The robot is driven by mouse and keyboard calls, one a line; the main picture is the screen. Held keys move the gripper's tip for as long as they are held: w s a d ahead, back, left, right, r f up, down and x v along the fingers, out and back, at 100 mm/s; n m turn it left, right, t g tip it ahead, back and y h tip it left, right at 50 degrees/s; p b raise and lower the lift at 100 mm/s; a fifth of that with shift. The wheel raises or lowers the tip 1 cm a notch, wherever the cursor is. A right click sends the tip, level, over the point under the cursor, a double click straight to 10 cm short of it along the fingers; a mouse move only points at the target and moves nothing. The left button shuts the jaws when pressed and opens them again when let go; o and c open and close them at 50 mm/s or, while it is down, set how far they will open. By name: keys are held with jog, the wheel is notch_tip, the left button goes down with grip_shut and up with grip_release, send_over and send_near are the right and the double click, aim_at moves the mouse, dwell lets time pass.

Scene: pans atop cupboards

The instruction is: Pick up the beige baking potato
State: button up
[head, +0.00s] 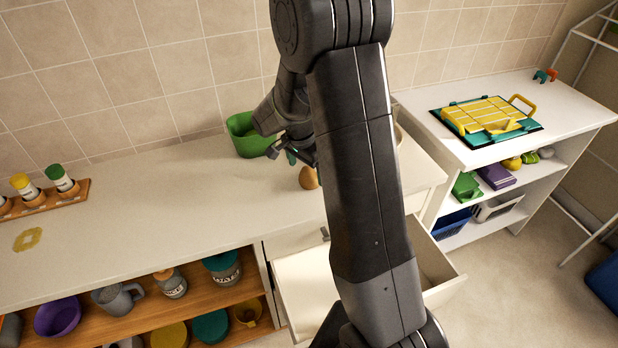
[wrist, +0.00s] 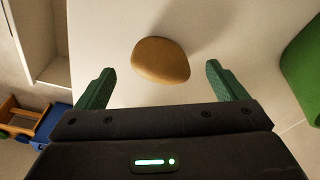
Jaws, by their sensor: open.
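The beige baking potato (wrist: 161,60) lies on the white countertop. In the wrist view it is ahead of my open gripper (wrist: 163,85), roughly centred between the two green fingers and a little beyond their tips. Nothing is held. In the head view the potato (head: 309,178) shows just below my gripper (head: 291,155), partly hidden by my arm. The fingers are small and partly hidden there.
A green pot (head: 247,135) stands close behind my gripper, by the tiled wall. A rack with jars (head: 48,196) is at the far left. An open drawer (head: 440,268) juts out below the counter. The counter's left middle is mostly clear.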

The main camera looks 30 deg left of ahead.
aim_at(308, 172)
jog(key=shift+w+d+f+p, duration=0.1)
jog(key=shift+w+f+p, duration=0.1)
jog(key=shift+f, duration=0.4)
jog(key=shift+w+f+p, duration=0.1)
jog(key=shift+w+f, duration=0.05)
jog(key=shift+f, duration=1.05)
jog(key=shift+c, duration=0.4)
jog(key=c, duration=1)
jog(key=shift+r, duration=0.1)
jog(key=shift+c, duration=0.2)
